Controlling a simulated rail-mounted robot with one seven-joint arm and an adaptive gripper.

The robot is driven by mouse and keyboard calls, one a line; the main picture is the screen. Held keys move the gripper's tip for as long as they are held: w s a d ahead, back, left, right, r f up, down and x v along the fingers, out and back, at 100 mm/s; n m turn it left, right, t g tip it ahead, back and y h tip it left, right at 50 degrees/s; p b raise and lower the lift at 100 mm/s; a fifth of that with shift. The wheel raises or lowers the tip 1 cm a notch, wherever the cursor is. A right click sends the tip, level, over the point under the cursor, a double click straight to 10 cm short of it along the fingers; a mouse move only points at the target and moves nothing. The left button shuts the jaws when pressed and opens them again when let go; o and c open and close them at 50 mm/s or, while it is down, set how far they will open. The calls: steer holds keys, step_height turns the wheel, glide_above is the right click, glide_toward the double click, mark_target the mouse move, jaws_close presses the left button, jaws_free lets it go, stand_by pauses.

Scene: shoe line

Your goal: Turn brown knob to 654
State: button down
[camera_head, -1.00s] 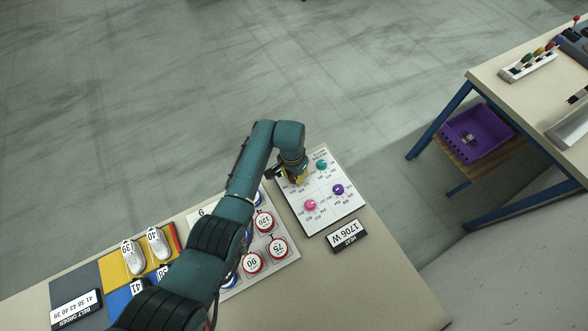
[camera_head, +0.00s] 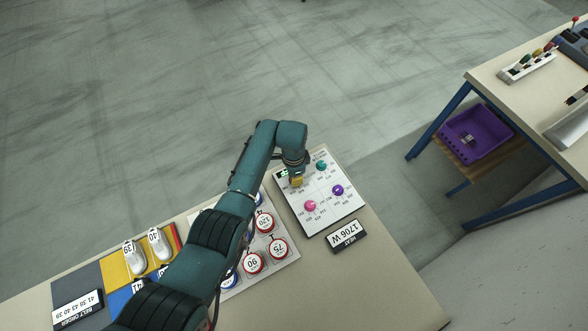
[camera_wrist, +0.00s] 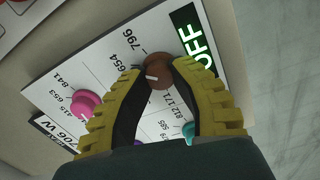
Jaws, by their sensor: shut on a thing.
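The brown knob (camera_wrist: 159,72) sits on the white knob panel (camera_head: 326,211), between the yellow fingertips of my gripper (camera_wrist: 161,82) in the wrist view. My gripper (camera_head: 297,181) is shut on it; in the head view the gripper hides most of the knob. A white mark on the knob faces left in the wrist view, on the side of the printed 654 (camera_wrist: 122,61). I cannot tell if it lines up exactly. The 796 label (camera_wrist: 136,34) is just above 654. A green OFF display (camera_wrist: 195,40) is beside the knob.
The panel also carries a pink knob (camera_head: 310,205), a purple knob (camera_head: 338,190) and a teal knob (camera_head: 321,166). A black 1706 W sign (camera_head: 346,234) lies beside the panel. Numbered round pieces (camera_head: 278,247) and white shoes (camera_head: 158,242) are to the left.

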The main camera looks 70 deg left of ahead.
steer(key=shift+f, duration=0.15)
steer(key=c, duration=0.8)
jaws_free()
step_height(320, 180, up, 12)
steer(key=shift+a, duration=0.25)
